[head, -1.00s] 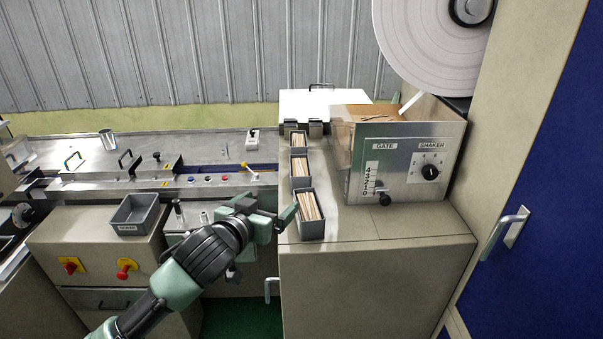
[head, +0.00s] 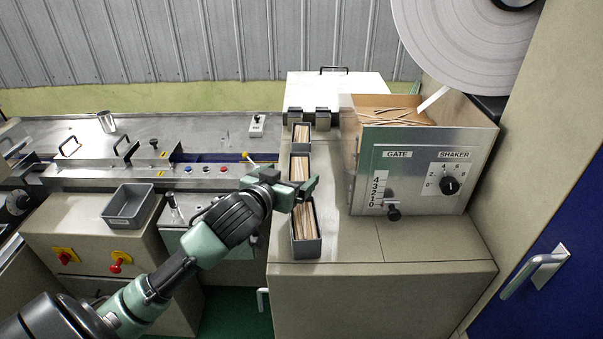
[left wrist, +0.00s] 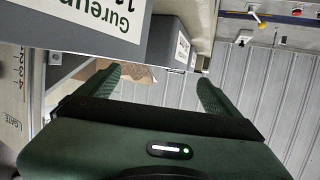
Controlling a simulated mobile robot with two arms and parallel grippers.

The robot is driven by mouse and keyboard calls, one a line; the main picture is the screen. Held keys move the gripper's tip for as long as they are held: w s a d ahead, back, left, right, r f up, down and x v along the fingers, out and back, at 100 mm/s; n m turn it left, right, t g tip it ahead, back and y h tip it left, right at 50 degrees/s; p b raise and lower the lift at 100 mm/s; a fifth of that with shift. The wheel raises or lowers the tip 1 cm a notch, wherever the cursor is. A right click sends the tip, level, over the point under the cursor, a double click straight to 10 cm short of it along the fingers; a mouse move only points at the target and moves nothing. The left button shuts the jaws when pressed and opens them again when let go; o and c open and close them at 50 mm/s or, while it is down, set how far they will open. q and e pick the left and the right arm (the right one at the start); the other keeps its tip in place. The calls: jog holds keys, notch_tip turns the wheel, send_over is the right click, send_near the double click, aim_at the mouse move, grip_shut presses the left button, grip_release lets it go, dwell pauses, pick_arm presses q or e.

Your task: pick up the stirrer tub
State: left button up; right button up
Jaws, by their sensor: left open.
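Three dark grey tubs of wooden stirrer sticks stand in a row on the beige cabinet: the nearest tub (head: 306,247), a middle tub (head: 300,171) and a far tub (head: 301,134). My left gripper (head: 308,190) is open and empty, overlapping the back part of the nearest tub in the head view. I cannot tell whether it touches the tub. In the left wrist view the open fingers (left wrist: 158,80) have nothing between them. A grey tub with a white printed label (left wrist: 85,18) is large at the upper left there, outside the fingers. My right gripper is out of view.
The steel hopper box (head: 425,165) with gate and shaker knobs stands right of the tubs. An empty grey bin (head: 130,207) sits on the left machine. The cabinet top (head: 400,245) is clear in front of the hopper.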

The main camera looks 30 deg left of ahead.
pick_arm(q)
jog(key=shift+w+a+p, duration=0.15)
jog(key=shift+w+p, duration=0.55)
jog(key=shift+p, duration=0.05)
jog(key=x, duration=0.2)
jog(key=p+x, duration=0.1)
jog(key=shift+w+a+f, duration=0.1)
jog(key=shift+w+f, duration=0.2)
jog(key=shift+f, duration=0.05)
jog(key=shift+w+f, duration=0.1)
jog(key=shift+w, duration=0.1)
jog(key=shift+s, duration=0.1)
jog(key=c, duration=1.8)
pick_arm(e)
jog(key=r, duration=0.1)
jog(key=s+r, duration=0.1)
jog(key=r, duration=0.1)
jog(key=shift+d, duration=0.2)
